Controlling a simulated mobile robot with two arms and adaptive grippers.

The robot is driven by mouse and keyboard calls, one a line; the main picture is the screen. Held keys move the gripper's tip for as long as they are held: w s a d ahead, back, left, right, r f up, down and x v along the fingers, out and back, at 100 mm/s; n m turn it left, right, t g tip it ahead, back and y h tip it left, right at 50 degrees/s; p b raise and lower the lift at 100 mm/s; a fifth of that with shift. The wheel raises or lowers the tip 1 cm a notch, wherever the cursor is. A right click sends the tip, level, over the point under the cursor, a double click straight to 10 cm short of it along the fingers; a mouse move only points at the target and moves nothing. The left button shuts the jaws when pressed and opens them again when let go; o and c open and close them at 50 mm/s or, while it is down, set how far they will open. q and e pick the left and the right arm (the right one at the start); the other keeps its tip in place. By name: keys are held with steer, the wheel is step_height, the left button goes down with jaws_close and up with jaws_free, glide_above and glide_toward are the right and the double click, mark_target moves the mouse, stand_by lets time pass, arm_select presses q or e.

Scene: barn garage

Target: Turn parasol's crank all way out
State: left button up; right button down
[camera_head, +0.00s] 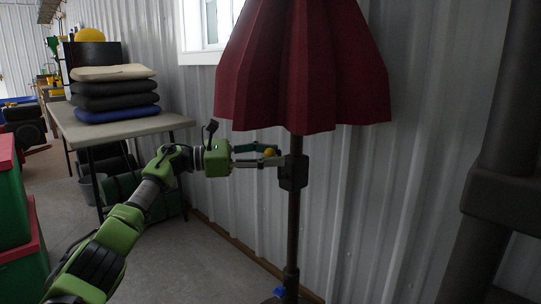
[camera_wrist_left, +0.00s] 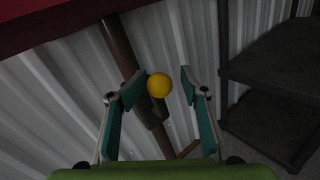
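The parasol (camera_head: 302,65) has a dark red canopy that hangs folded down around a dark pole (camera_head: 293,230). A dark crank housing (camera_head: 293,173) sits on the pole below the canopy. The crank's yellow round knob (camera_head: 269,153) is on the housing's left side; it also shows in the left wrist view (camera_wrist_left: 159,85). My left gripper (camera_head: 274,155) reaches in from the left, with its fingers on either side of the knob. In the left wrist view the fingers are apart, with a clear gap between knob and right finger. The crank arm is mostly hidden. My right gripper is not in view.
A corrugated metal wall (camera_head: 420,170) stands close behind the parasol. A table (camera_head: 120,128) with stacked cushions (camera_head: 112,90) is at the left. Red and green boxes (camera_head: 14,225) stand at the left edge. The left wrist view shows a dark shelf (camera_wrist_left: 275,65) at the right.

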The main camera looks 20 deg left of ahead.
arm_select(q)
steer(key=shift+f, duration=0.1)
steer(key=v, duration=1.2)
